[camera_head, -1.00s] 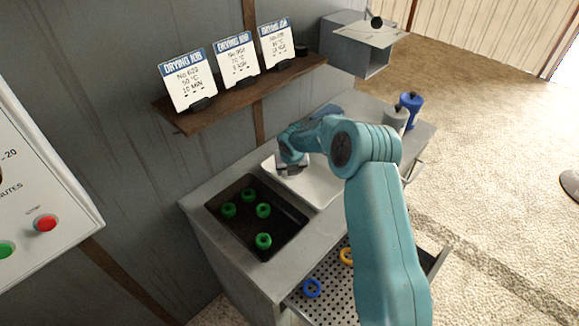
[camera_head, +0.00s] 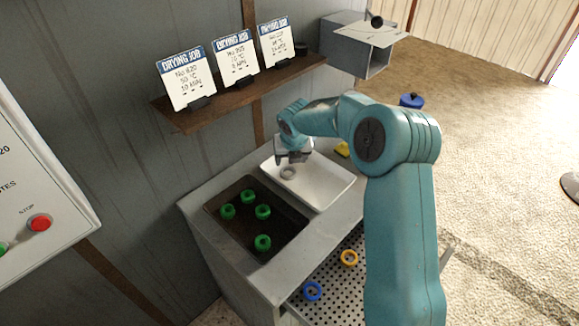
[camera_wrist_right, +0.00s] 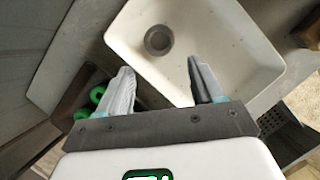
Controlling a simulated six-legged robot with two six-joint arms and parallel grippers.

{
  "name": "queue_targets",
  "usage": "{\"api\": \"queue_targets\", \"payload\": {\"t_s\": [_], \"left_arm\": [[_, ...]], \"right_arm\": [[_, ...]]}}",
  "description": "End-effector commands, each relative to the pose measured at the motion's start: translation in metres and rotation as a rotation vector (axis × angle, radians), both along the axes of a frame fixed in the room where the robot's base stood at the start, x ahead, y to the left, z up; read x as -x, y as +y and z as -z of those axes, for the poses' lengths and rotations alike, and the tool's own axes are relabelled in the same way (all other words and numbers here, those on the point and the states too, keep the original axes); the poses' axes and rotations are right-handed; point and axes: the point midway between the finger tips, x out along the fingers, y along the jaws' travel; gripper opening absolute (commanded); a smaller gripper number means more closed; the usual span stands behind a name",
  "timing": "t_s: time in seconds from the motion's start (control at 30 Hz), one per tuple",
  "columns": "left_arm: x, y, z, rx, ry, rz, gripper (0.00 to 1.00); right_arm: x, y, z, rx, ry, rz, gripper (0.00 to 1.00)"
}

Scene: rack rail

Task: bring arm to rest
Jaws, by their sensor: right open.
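My right arm comes in from the lower right in the head view. Its gripper (camera_head: 293,158) hangs over the inner end of a white basin (camera_head: 330,190). In the right wrist view the gripper (camera_wrist_right: 160,72) shows two fingers spread apart with nothing between them. A round grey ring or drain (camera_head: 288,172) lies in the basin beneath the gripper; it also shows in the wrist view (camera_wrist_right: 158,40). I cannot tell which it is. My left gripper is not in view.
Several green rings (camera_head: 263,211) lie in a dark tray (camera_head: 283,237) beside the basin. A shelf (camera_head: 240,95) with three cards is above. A blue-topped container (camera_head: 411,101) stands behind my arm.

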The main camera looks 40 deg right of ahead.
Motion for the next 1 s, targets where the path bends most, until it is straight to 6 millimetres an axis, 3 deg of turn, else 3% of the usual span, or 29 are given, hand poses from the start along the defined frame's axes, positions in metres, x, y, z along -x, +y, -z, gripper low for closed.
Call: {"api": "queue_targets", "payload": {"t_s": [0.1, 0.27, 1.0], "left_arm": [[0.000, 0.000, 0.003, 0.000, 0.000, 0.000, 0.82], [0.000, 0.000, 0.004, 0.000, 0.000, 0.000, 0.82], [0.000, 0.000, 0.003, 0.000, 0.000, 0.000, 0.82]], "right_arm": [[0.005, 0.003, -0.016, 0.001, -0.002, 0.000, 0.67], [0.008, 0.006, -0.024, 0.000, 0.000, -0.001, 0.67], [0.009, 0.006, -0.024, 0.000, 0.000, 0.000, 0.67]]}}
